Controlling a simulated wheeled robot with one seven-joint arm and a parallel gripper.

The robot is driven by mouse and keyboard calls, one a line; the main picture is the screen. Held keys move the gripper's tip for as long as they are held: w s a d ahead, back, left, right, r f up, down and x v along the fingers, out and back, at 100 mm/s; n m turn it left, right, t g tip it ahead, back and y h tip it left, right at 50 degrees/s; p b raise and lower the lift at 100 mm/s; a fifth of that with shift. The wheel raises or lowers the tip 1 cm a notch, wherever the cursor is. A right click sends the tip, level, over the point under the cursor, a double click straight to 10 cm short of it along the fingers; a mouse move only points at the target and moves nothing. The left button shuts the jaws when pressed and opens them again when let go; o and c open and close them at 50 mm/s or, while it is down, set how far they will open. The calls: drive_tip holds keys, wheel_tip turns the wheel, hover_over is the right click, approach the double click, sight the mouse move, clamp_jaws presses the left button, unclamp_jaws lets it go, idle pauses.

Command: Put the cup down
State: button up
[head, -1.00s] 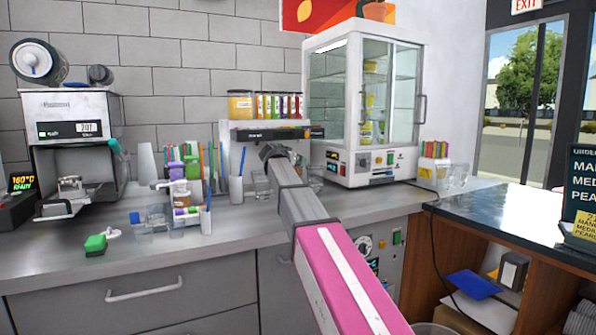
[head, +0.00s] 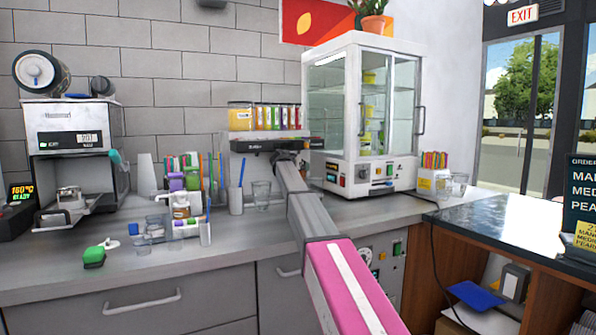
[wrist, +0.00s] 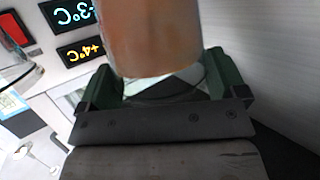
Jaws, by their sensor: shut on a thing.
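My gripper (wrist: 158,70) shows in the wrist view with its two green fingers shut on a cup (wrist: 155,38). The cup is clear-sided with an orange-brown content. Its top runs out of the picture. In the head view my arm reaches over the counter (head: 140,268) toward the glass display case, and neither the gripper nor the cup can be made out behind it. What is directly under the cup is hidden.
The glass display case (head: 345,175) stands right of the arm's far end. A clear glass (head: 261,194) and a cup holding a blue straw (head: 236,200) stand left of it. The wrist view shows lit temperature displays (wrist: 78,50). Front-middle counter is mostly clear.

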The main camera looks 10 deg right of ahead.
drive_tip(key=shift+w+d+f, duration=0.15)
drive_tip(key=shift+w+f, duration=0.3)
drive_tip(key=shift+f, duration=0.35)
drive_tip(key=o, duration=1.2)
drive_tip(key=v, duration=0.7)
drive_tip(key=shift+s, duration=0.2)
